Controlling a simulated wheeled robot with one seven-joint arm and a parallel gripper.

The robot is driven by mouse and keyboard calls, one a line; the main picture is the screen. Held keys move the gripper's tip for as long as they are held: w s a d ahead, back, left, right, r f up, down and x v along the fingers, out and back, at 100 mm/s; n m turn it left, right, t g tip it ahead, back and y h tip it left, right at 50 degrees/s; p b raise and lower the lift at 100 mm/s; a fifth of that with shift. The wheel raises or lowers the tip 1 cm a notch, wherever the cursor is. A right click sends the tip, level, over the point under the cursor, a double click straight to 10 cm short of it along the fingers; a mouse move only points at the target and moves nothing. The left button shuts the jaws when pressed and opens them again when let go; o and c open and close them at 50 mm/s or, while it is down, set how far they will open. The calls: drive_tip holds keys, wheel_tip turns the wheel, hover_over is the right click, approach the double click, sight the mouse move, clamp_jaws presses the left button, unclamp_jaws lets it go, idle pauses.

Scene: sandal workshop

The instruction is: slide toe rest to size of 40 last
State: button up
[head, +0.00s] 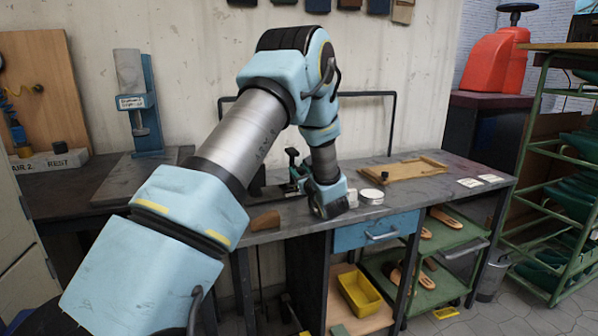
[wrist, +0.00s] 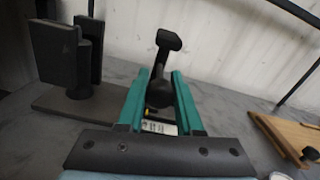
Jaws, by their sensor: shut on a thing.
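In the wrist view my gripper (wrist: 161,78) has its two teal fingers on either side of a black upright piece with a wide, tilted top (wrist: 167,42), which looks like the toe rest. The fingers are shut on it. Its foot and the contact faces are partly hidden by the fingers. A small pale label with a yellow mark (wrist: 160,127) lies below it, between the fingers. To the left, a dark stand with upright pads (wrist: 75,65) rises from a flat base. In the head view my gripper (head: 298,172) is low over the bench, largely hidden by my wrist.
The grey bench (head: 460,188) also holds a brown block (head: 265,221), a round white tin (head: 371,196) and a wooden tray (head: 405,172). A black frame (head: 393,125) stands behind. Pale cards (head: 470,183) lie at the right end. A yellow bin (head: 360,292) is below.

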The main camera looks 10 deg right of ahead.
clamp_jaws()
idle(0.8)
